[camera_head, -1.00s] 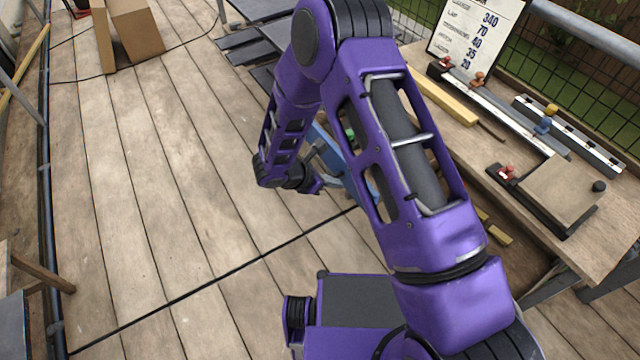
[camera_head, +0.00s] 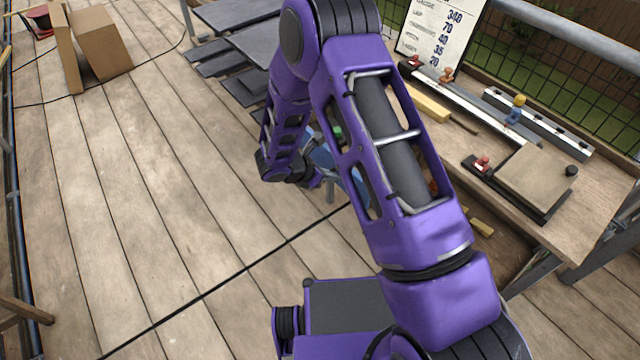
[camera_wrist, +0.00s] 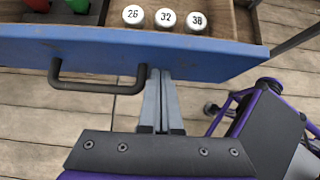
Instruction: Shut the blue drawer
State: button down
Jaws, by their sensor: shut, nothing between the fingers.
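The blue drawer (camera_wrist: 225,57) stands open in the wrist view, its inside showing at the top. It has a dark bar handle (camera_wrist: 98,87) on its front. My gripper (camera_wrist: 161,74) is shut and empty, its fingertips at the drawer front just right of the handle; I cannot tell whether they touch it. Inside the drawer are white round caps marked 26, 32 and 38 (camera_wrist: 165,18), with a green thing (camera_wrist: 103,10) and a red thing to the left. In the head view, the drawer (camera_head: 319,158) is mostly hidden behind my purple arm.
A wooden workbench (camera_head: 545,225) at the right carries a long rail, a flat board (camera_head: 537,172) and small coloured figures. Dark slabs (camera_head: 235,50) lie behind my arm. Cardboard pieces (camera_head: 100,45) stand at the far left.

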jog(key=w+d+b, duration=0.1)
jog(key=w+d, duration=0.2)
jog(key=d, duration=0.2)
jog(key=w+d, duration=0.4)
jog(key=d, duration=0.1)
jog(key=w+d+b, duration=0.1)
jog(key=w+d, duration=0.2)
jog(key=d, duration=0.3)
jog(key=shift+w+b, duration=0.3)
jog(key=shift+w, duration=0.1)
jog(key=shift+w+d, duration=0.15)
jog(key=shift+d, duration=0.15)
jog(key=shift+d+r, duration=0.1)
